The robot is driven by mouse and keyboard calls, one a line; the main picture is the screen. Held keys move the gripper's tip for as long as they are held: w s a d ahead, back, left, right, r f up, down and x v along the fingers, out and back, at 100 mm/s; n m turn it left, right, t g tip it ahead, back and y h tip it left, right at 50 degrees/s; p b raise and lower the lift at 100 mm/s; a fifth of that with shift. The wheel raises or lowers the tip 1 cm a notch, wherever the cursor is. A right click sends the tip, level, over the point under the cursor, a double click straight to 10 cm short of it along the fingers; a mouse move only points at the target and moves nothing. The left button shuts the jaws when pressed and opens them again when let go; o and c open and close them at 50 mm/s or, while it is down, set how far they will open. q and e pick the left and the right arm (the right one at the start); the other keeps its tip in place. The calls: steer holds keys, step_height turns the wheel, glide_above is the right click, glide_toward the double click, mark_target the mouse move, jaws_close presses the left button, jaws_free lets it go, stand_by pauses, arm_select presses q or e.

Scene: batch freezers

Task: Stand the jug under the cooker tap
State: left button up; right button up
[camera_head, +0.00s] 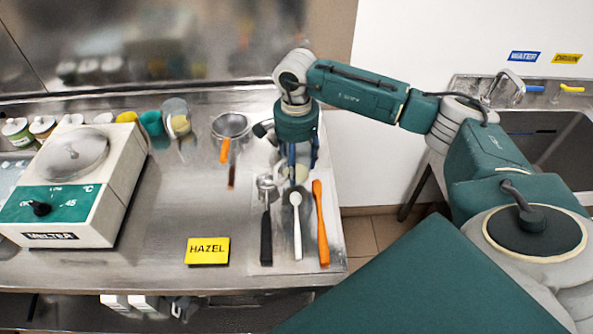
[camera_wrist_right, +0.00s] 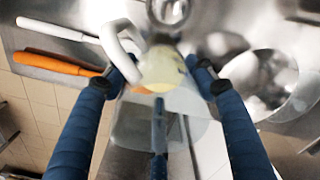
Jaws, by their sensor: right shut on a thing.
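My right gripper (camera_head: 298,168) points down over the right end of the steel counter (camera_head: 165,215). It is shut on a pale, translucent jug (camera_head: 283,174), mostly hidden behind the blue fingers. In the right wrist view the jug (camera_wrist_right: 162,70) sits between the fingertips, with a cream-coloured area in its middle and a white handle (camera_wrist_right: 118,45) beside the left finger. I cannot tell whether the jug touches the counter. No cooker tap can be made out. My left gripper is not in view.
A black-handled tool (camera_head: 266,235), a white spoon (camera_head: 297,225) and an orange spatula (camera_head: 321,225) lie just in front. A strainer (camera_head: 230,125), a yellow HAZEL card (camera_head: 207,251) and a melter (camera_head: 75,180) are further left. A sink (camera_head: 550,140) with a tap (camera_head: 512,88) stands right.

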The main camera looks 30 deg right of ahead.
mark_target(297, 174)
step_height(297, 174, down, 4)
steer(key=shift+r+p, duration=0.15)
steer(key=shift+p, duration=0.35)
steer(key=shift+f, duration=0.2)
steer(key=shift+f+b, duration=0.15)
steer(key=shift+b, duration=0.15)
steer(key=o, duration=1.2)
